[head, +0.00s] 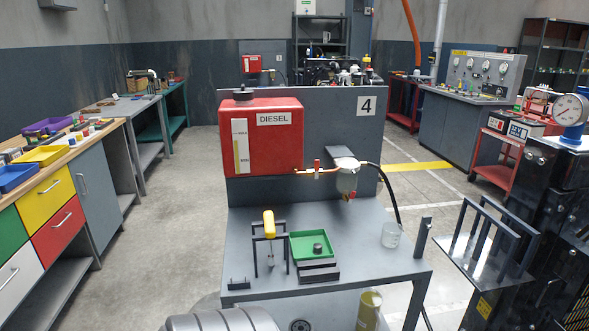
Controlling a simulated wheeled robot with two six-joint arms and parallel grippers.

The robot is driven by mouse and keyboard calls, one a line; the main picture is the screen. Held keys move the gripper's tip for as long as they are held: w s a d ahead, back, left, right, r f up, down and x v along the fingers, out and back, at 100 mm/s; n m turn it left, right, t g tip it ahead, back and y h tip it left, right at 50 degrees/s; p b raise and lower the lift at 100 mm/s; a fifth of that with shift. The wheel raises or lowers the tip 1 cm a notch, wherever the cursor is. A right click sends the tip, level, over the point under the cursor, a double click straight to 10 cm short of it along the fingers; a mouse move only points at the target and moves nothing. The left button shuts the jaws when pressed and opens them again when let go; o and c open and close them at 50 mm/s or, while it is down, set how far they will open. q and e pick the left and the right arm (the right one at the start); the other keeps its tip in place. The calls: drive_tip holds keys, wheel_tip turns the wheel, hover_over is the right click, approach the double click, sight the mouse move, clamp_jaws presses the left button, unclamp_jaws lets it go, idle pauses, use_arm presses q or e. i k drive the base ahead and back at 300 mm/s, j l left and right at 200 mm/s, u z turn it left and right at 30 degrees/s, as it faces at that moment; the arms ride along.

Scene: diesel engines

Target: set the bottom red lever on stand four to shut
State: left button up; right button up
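Stand four (206,120) is, by its back panel, a grey stand with a white "4" sign (366,105). A red diesel tank (262,150) hangs on the panel. A brass pipe runs right from the tank to a filter with a clear bowl (346,181). A small upper red lever (317,165) on the pipe points roughly up. The bottom red lever (349,196) is a small red piece under the bowl. It is too small to tell how it is turned. Neither of my grippers shows in the head view.
On the stand's top (375,265) are a green tray (312,259), a yellow-handled tool in a rack (269,224) and a clear beaker (391,235). A black hose (391,195) drops right of the filter. A dark machine (555,200) stands close on the right.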

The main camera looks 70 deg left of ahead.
sight(352, 194)
drive_tip(key=u, duration=1.95)
